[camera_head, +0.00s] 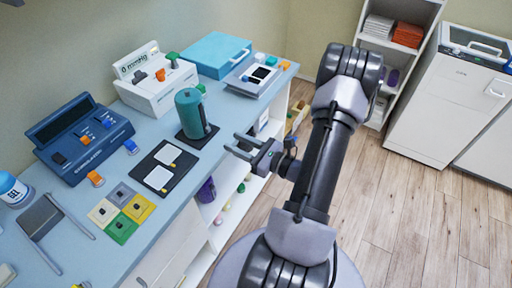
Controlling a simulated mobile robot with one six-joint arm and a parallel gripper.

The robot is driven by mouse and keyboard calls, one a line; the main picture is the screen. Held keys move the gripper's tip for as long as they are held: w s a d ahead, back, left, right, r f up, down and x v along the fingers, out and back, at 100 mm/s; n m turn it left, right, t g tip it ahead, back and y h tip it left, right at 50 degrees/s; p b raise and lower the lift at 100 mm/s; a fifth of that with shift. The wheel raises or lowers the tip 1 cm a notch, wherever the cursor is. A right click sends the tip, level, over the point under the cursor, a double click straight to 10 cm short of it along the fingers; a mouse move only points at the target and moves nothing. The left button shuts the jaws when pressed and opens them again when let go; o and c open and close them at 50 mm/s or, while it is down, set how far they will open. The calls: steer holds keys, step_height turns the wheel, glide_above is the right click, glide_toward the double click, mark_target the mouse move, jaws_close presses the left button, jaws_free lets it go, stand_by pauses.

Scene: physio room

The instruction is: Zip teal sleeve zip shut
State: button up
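The teal sleeve (189,114) stands upright as a cylinder on a dark base (197,139) near the middle of the counter. A small grey detail shows on its right side; I cannot make out the zip or how far it is closed. My gripper (236,145) is to the right of the sleeve and a little nearer, by the counter's front edge. Its two fingers point left, are apart and hold nothing. It does not touch the sleeve.
On the blue counter (150,225) stand a dark blue electronic unit (82,138), a white mmHg unit (155,80), a teal case (216,54) and a black panel with two white pads (150,170). Coloured square pads (122,212) lie nearer. Floor (410,200) is clear at right.

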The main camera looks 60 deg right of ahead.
steer(key=s+p, duration=0.1)
steer(key=s, duration=0.8)
steer(key=shift+d, duration=0.3)
